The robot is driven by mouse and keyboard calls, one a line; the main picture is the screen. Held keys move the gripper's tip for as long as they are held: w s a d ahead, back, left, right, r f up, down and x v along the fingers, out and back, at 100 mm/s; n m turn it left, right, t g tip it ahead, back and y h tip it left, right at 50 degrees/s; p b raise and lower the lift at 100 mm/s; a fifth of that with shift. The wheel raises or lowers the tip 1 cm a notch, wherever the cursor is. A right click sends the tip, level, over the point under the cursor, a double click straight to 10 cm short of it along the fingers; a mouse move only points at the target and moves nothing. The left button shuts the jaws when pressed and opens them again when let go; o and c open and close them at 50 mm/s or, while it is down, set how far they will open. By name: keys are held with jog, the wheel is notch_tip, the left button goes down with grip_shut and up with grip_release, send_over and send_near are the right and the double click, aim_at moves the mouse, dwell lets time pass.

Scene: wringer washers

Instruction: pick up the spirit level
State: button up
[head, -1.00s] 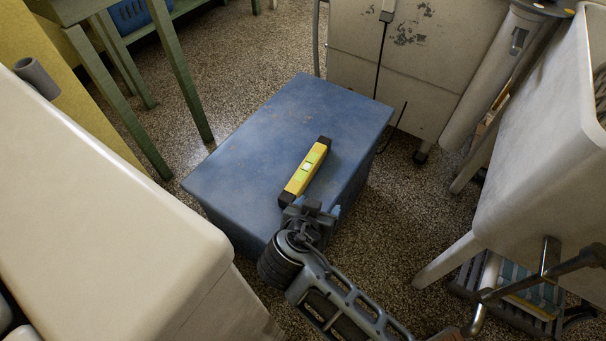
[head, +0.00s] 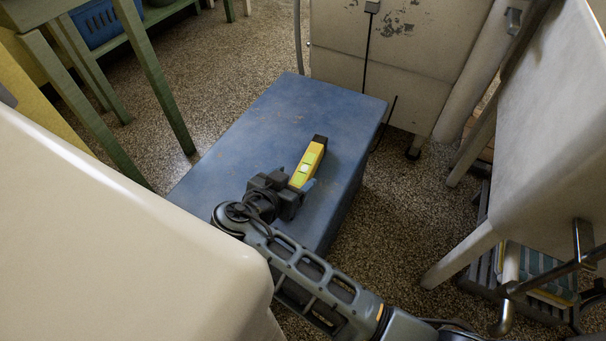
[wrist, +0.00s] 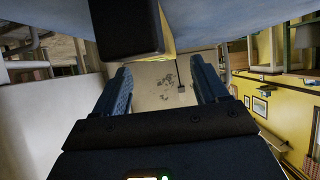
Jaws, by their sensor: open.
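The spirit level (head: 308,165) is a yellow bar with black ends and a pale green vial. It lies on the blue box (head: 325,105). My gripper (head: 292,188) is at its near end and hides that end in the head view. One blue finger shows just right of the level. In the wrist view my gripper (wrist: 163,82) has its two fingers apart with nothing between them. The level's black end (wrist: 125,28) shows large at the top, left of centre, with a strip of yellow behind it. I cannot tell whether a finger touches it.
A cream rounded body (head: 110,240) fills the left front. A pale washer tub (head: 550,130) on legs stands at the right. A worn cream cabinet (head: 400,60) stands behind the box. A green table (head: 160,75) is at back left. Speckled floor lies between them.

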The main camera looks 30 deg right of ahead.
aim_at(304, 169)
jog(key=b+x, duration=0.2)
jog(key=x, duration=0.4)
jog(key=shift+w+d, duration=0.25)
jog(key=shift+r, duration=0.1)
jog(key=shift+c, duration=0.3)
jog(key=c, duration=1.2)
